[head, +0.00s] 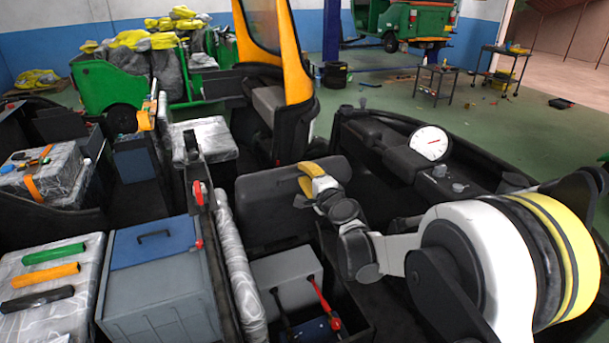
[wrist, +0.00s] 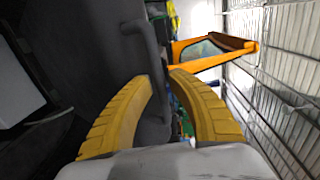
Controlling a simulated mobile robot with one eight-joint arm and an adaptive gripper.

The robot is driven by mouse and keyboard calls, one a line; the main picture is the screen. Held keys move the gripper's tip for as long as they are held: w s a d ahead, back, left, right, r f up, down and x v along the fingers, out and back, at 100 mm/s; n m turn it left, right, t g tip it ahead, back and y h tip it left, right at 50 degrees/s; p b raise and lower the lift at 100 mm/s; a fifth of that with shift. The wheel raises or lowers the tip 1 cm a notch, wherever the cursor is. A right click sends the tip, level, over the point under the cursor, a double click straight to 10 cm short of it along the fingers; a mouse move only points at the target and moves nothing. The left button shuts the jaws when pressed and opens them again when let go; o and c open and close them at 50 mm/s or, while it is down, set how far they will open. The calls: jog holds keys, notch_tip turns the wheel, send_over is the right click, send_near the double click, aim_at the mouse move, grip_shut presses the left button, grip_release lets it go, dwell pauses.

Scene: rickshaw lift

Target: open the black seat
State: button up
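The black seat (head: 272,207) stands tilted up in the middle of the head view, above an open compartment holding a grey box (head: 287,277). My gripper (head: 310,178) is at the upper right edge of the seat. In the wrist view, a dark bent handle (wrist: 152,58) runs between the two yellow fingers of my gripper (wrist: 162,78). The dark seat surface fills the left of the wrist view.
Red-handled cables (head: 322,297) stick up in the compartment. A blue-lidded grey box (head: 157,290) stands to the left, beside a bench with coloured grips (head: 45,275). A dashboard with a white gauge (head: 430,143) is at right. An orange frame (head: 297,60) rises behind the seat.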

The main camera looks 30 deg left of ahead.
grip_shut()
jog(key=s+d+f+b, duration=0.5)
jog(key=s+d+f, duration=0.1)
jog(key=d, duration=0.2)
jog(key=shift+s+f, duration=0.2)
jog(key=shift+s, duration=0.05)
grip_release()
jog(key=v, duration=1.2)
